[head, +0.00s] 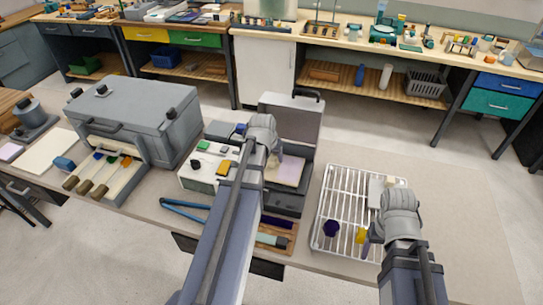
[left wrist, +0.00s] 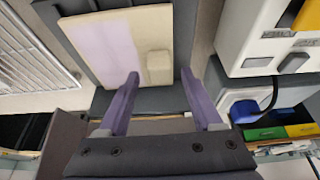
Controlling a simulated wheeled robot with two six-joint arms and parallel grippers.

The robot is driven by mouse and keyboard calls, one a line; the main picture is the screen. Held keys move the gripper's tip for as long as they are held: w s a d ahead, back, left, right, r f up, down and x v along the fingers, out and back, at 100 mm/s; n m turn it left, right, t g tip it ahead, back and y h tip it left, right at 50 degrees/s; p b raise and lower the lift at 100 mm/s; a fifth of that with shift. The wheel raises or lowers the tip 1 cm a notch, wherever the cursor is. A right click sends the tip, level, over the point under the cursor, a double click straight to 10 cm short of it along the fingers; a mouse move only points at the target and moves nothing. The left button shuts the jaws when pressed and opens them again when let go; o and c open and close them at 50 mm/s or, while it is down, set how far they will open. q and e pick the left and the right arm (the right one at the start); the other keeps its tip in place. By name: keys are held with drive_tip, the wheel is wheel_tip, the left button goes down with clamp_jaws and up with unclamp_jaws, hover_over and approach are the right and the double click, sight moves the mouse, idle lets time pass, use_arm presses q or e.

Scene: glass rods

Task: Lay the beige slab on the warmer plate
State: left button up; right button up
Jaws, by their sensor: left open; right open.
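A flat beige slab (head: 290,171), partly lilac in colour, lies on the dark warmer plate (head: 286,200) in the open case. The left wrist view shows the slab (left wrist: 105,45) close up, with a small raised beige block (left wrist: 158,67) at its edge, and the dark plate margin (left wrist: 65,35). My left gripper (head: 274,160) is over the slab's left side. In the wrist view its two lilac fingers (left wrist: 160,80) are apart, with the raised block between and beyond their tips; contact cannot be told. My right gripper (head: 376,215) is open over the wire rack (head: 338,205).
The warmer's lid (head: 292,117) stands open behind the plate. A white box (head: 197,169) with coloured buttons stands to its left, beside a large grey case (head: 140,110). The tabletop at the right is clear.

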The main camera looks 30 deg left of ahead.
use_arm(q)
drive_tip(key=p+v, duration=0.9)
drive_tip(key=v, duration=0.2)
drive_tip(key=shift+p, duration=0.35)
drive_tip(key=shift+s, duration=0.15)
drive_tip(key=s+d+m+g, duration=0.2)
drive_tip(key=s+d, duration=0.4)
drive_tip(key=d, duration=0.8)
drive_tip(key=s+d+f+m+g, duration=0.1)
drive_tip(key=s+d+m, duration=0.3)
drive_tip(key=d, duration=1.1)
drive_tip(key=shift+s+d+f+g, duration=0.25)
drive_tip(key=shift+s+g, duration=0.45)
drive_tip(key=shift+s, duration=0.35)
drive_tip(key=shift+c, duration=0.4)
